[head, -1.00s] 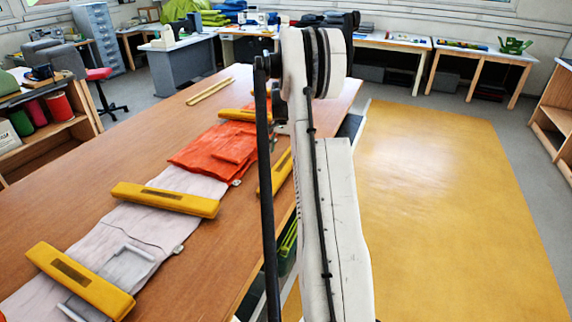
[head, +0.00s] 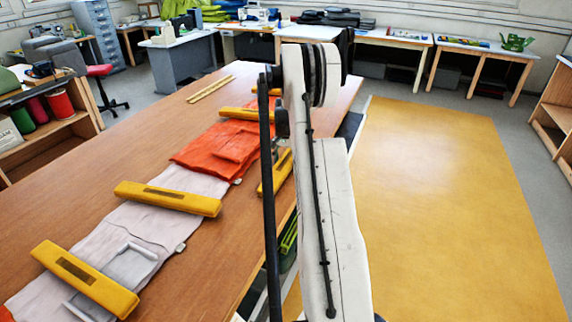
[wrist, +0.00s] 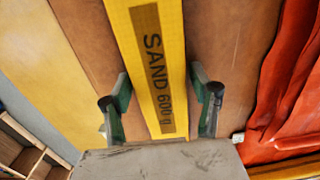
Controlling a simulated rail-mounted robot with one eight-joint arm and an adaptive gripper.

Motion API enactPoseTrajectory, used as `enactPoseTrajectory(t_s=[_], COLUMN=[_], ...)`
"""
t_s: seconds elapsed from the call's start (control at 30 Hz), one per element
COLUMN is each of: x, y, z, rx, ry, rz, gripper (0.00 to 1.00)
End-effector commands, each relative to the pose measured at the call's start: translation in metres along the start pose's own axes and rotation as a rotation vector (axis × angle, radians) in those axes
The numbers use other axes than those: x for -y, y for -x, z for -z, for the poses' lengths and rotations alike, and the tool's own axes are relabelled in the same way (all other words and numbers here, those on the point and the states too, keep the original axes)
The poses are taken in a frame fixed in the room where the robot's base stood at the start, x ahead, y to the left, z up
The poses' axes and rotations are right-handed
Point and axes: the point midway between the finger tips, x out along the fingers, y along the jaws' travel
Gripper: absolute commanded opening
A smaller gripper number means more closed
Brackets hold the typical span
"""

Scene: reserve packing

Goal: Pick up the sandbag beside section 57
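A yellow sandbag (wrist: 158,50) printed "SAND 600 g" lies on the brown table beside orange-red fabric. It appears to be the sandbag (head: 266,180) partly hidden behind my arm in the head view. My gripper (wrist: 159,78) is open, with one green finger on each side of this sandbag and gaps visible between fingers and bag. Contact is not seen. The orange-red folded fabric (head: 214,152) lies left of it, also at the right of the wrist view (wrist: 290,85). No section number is readable.
Other yellow sandbags (head: 167,198), (head: 84,279) lie across pale fabric (head: 128,222), and another (head: 240,113) lies on the orange fabric's far end. Thin yellow strips (head: 210,89) lie farther back. The table (head: 200,265) is bare at front right; yellow floor (head: 440,200) is clear.

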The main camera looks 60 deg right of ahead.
Motion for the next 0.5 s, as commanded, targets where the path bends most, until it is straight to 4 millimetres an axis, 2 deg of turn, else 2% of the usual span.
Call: enactPoseTrajectory(t_s=[0.07,0.4,0.5], x=[0.0001,0.0,0.0], y=[0.0001,0.0004,0.001], z=[0.0,0.0,0.0], rx=[0.0,0.0,0.0], ry=[0.0,0.0,0.0], rz=[0.0,0.0,0.0], gripper=[0.46,0.0,0.0])
